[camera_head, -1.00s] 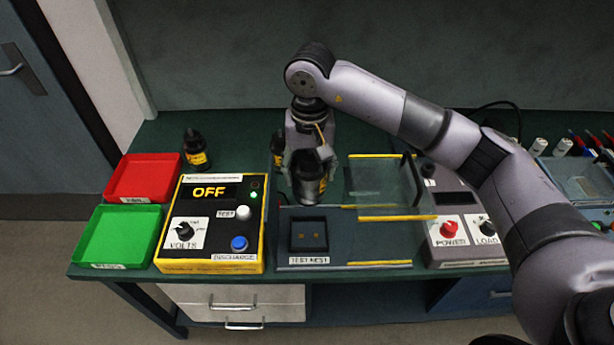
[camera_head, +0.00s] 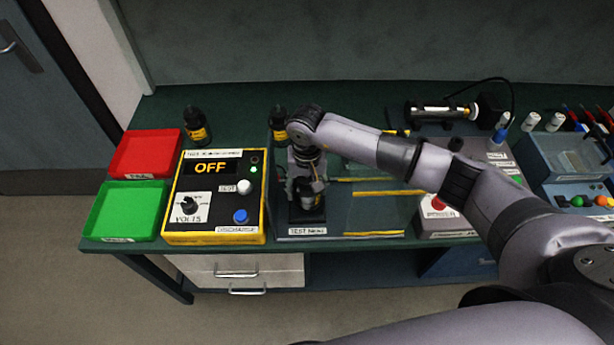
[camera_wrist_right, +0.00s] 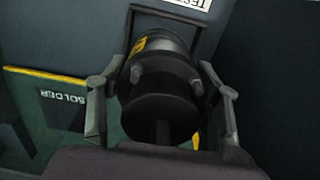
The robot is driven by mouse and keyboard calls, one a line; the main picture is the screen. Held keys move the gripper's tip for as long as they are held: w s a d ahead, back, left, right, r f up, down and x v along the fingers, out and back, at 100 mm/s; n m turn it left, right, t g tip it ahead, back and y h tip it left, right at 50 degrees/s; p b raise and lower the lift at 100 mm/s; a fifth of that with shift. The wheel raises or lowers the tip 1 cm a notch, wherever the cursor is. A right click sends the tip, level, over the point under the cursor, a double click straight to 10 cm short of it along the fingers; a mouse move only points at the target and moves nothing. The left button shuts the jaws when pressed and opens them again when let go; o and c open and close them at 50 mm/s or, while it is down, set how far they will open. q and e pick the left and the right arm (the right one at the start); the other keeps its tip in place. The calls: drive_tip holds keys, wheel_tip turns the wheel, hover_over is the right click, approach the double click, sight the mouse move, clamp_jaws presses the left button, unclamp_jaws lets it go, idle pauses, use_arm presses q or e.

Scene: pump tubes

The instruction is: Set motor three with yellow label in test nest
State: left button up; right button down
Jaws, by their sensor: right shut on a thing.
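My right gripper (camera_head: 306,190) is shut on a dark cylindrical motor over the test nest (camera_head: 308,216) in the head view. The motor (camera_wrist_right: 158,85) fills the middle of the right wrist view between the two fingers, with a bit of yellow label on its side. Its far end is at the dark square nest by the TEST NEST sign (camera_head: 308,231). I cannot tell whether it is fully seated. Two other dark motors with yellow labels stand at the back, one left (camera_head: 196,126) and one (camera_head: 278,121) behind my gripper. My left gripper is not in view.
The yellow-edged tester (camera_head: 213,200) reading OFF is just left of the nest. A red tray (camera_head: 145,153) and a green tray (camera_head: 125,212) lie farther left. A clear panel and yellow strips (camera_head: 373,234) are right of the nest, then the power box (camera_head: 447,222).

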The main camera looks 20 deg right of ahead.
drive_tip(key=shift+w+f, duration=0.15)
drive_tip(key=shift+f, duration=0.6)
drive_tip(key=shift+f, duration=0.2)
drive_tip(key=c, duration=0.5)
unclamp_jaws()
drive_tip(key=shift+s, duration=0.2)
